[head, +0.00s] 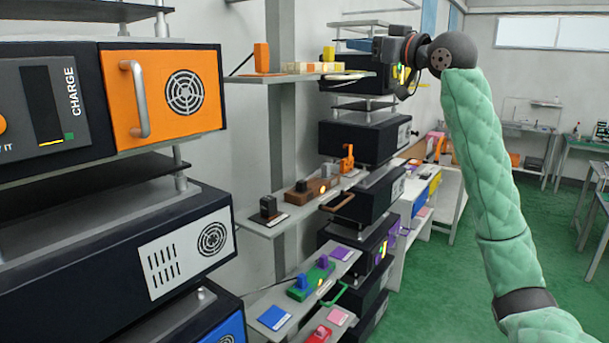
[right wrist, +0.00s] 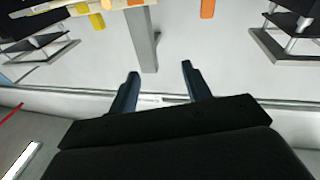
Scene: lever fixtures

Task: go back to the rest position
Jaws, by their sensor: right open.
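My right arm, in a green padded sleeve, reaches up from the lower right of the head view. Its dark right gripper (head: 348,46) is level with the top shelf of the lever fixtures. In the right wrist view the two fingers of the right gripper (right wrist: 160,72) stand well apart with nothing between them, so it is open and empty. A grey post (right wrist: 143,40) and pale wall show beyond the fingers. My left gripper is not in view.
The top shelf (head: 300,77) carries an orange lever (head: 261,57). Lower shelves hold a brown fixture (head: 312,188) and a green fixture (head: 311,279). An orange-fronted unit (head: 185,90) stands at left. Green floor (head: 530,220) is open at right, with tables behind.

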